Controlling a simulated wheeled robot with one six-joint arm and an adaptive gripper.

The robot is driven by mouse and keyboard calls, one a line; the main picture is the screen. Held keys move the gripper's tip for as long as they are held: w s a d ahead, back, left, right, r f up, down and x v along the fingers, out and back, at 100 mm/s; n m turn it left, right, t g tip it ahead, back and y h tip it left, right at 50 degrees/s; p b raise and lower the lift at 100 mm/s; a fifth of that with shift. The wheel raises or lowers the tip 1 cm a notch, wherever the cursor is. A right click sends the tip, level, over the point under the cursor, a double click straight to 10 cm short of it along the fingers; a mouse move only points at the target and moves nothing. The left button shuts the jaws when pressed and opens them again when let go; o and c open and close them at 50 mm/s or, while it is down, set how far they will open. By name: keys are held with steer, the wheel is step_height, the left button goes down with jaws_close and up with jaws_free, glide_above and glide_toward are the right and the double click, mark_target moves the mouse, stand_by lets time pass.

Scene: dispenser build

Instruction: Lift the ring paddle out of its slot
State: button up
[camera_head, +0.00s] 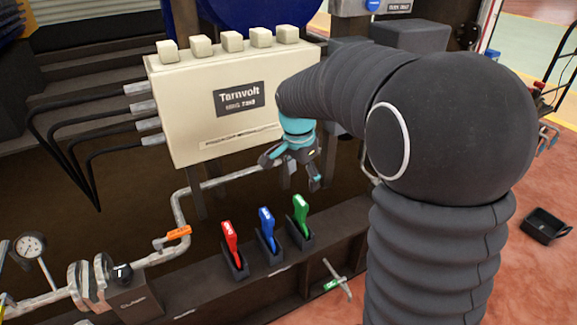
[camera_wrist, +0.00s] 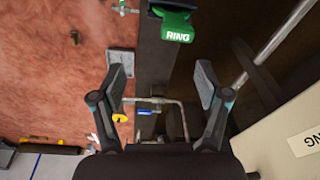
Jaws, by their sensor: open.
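The ring paddle (camera_head: 301,213) is green and stands upright, slightly tilted, in a dark slot on the beam, rightmost in a row of three. In the wrist view the paddle (camera_wrist: 176,28) shows at the top, its green end lettered "RING", beyond my fingertips. My gripper (camera_head: 291,172) is open and empty, above and behind the paddle in the head view, apart from it. In the wrist view my gripper (camera_wrist: 163,80) has its two fingers spread wide with nothing between them. The paddle's lower part is hidden in the slot.
A blue paddle (camera_head: 266,222) and a red paddle (camera_head: 230,240) stand in slots left of the green one. The cream Tarnvolt box (camera_head: 200,110) is close behind my gripper. A pipe with an orange handle (camera_head: 178,232) runs at left. A green-tagged T-shaped handle (camera_head: 336,280) is in front.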

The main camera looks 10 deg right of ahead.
mark_target(302, 199)
steer(key=w+f, duration=0.1)
steer(key=f, duration=0.5)
steer(key=w+d+f+m, duration=0.1)
steer(key=w+f, duration=0.1)
steer(key=f, duration=0.4)
steer(key=w+f+m, duration=0.1)
steer(key=w+f, duration=0.1)
steer(key=f, duration=0.4)
steer(key=shift+d+g+h+b, duration=0.15)
steer(key=shift+g+h+b, duration=0.15)
steer(key=shift+b, duration=0.05)
steer(key=c, duration=1.3)
steer(key=shift+r+p, duration=1.6)
steer(key=shift+r, duration=3.9)
steer(key=shift+r, duration=2.5)
